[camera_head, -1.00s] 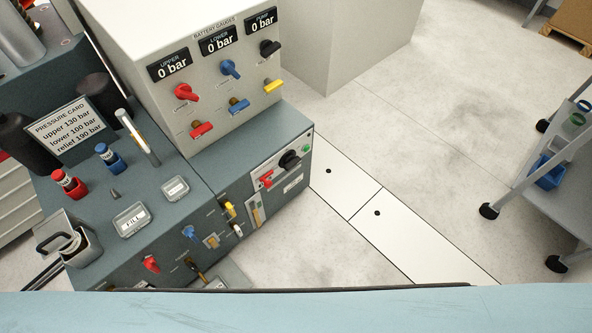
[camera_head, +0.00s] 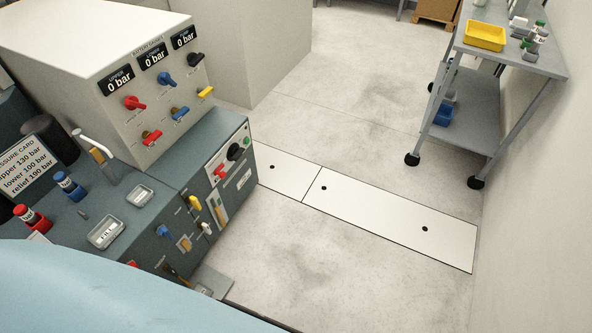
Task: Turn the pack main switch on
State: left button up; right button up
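The gauges (camera_head: 152,57) each read 0 bar. Neither of my grippers is in view.
Red, blue, black and yellow valve handles (camera_head: 166,78) sit on the cabinet front. A pressure card (camera_head: 33,160) stands on the left deck. A grey cart (camera_head: 500,55) with a yellow tray (camera_head: 485,36) stands at the right wall. The floor (camera_head: 340,110) between is clear.

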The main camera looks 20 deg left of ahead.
aim_at(236, 153)
jog(key=u, duration=0.1)
jog(key=i, duration=1.75)
jog(key=u, duration=1.9)
jog(key=i, duration=0.65)
jog(key=u, duration=0.8)
